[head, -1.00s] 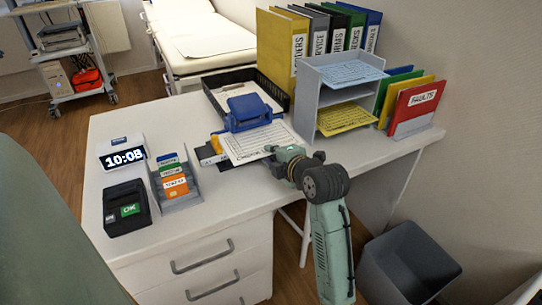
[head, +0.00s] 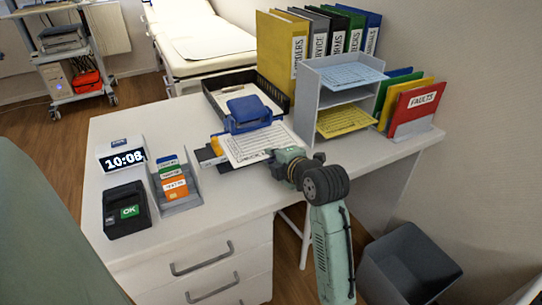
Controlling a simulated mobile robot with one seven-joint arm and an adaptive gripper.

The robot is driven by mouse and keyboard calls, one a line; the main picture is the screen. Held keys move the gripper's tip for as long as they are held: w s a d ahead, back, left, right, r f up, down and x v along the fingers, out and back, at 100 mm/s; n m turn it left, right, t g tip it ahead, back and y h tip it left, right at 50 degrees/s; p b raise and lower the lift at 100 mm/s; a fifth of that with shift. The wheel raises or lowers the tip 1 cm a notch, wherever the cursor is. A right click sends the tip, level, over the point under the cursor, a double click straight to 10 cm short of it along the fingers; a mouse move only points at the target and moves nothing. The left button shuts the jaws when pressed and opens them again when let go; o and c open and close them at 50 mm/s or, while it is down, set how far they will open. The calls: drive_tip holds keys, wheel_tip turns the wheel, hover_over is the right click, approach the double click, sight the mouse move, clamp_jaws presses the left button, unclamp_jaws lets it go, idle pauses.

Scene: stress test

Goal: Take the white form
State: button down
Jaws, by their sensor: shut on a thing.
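The white form (head: 252,146) is a printed sheet with dark lines and boxes. It lies in front of the blue hole punch (head: 249,113), with its far edge at or under the punch. My gripper (head: 279,157) is at the form's near right edge and is shut on it. The fingertips are small and partly hidden by the gripper body.
A grey paper rack (head: 306,97) holds blue and yellow sheets right of the form. A black tray (head: 214,104) lies behind the punch. Card holder (head: 191,199), clock (head: 122,155) and card terminal (head: 127,209) stand at left. The desk front (head: 225,205) is clear.

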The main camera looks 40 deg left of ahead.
drive_tip(key=shift+s+d+b, duration=0.25)
drive_tip(key=shift+s+d, duration=0.05)
drive_tip(key=shift+d, duration=0.45)
drive_tip(key=shift+s+d+b, duration=0.2)
drive_tip(key=shift+s+d, duration=0.1)
drive_tip(key=shift+d, duration=0.45)
drive_tip(key=shift+s+d+b, duration=0.25)
drive_tip(key=shift+s+d, duration=0.05)
drive_tip(key=shift+d, duration=0.45)
drive_tip(key=f+b+v, duration=0.2)
drive_tip(key=b+v, duration=0.5)
drive_tip(key=v, duration=0.4)
drive_tip(key=shift+s+d, duration=0.25)
drive_tip(key=shift+d, duration=0.25)
